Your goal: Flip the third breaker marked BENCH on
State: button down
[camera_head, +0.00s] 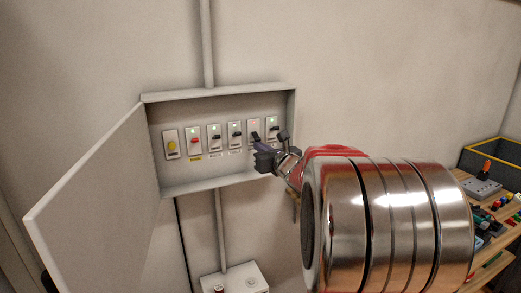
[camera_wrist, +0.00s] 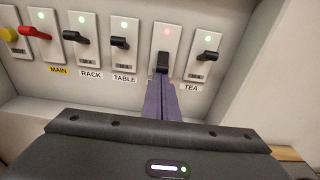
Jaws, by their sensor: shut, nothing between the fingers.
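The breaker with the red lamp (camera_wrist: 167,34) stands between the TABLE breaker (camera_wrist: 123,42) and the TEA breaker (camera_wrist: 207,56); it also shows in the head view (camera_head: 254,126). Its black lever (camera_wrist: 163,63) points down. My gripper's fingers hide the place of its label, so I cannot read BENCH there. My gripper (camera_wrist: 161,82) is shut and empty, its purple fingertips right below that lever. I cannot tell whether they touch it. In the head view my gripper (camera_head: 265,158) is at the lower right of the breaker row.
The RACK breaker (camera_wrist: 77,39), the red-levered MAIN breaker (camera_wrist: 38,33), TABLE and TEA show green lamps. A yellow knob (camera_head: 172,146) is at the row's left end. The box door (camera_head: 95,195) hangs open to the left. A cluttered workbench (camera_head: 484,253) stands at right.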

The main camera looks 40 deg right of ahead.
jog(key=shift+s+r, duration=0.15)
jog(key=shift+r, duration=0.2)
jog(key=shift+s+r, duration=0.2)
jog(key=shift+r, duration=0.55)
jog(key=shift+f, duration=0.1)
notch_tip(320, 180, down, 4)
jog(key=s, duration=0.2)
jog(key=s+a+r, duration=0.1)
jog(key=s+r, duration=0.5)
jog(key=r, duration=0.3)
jog(key=shift+a, duration=0.35)
jog(key=shift+w, duration=0.1)
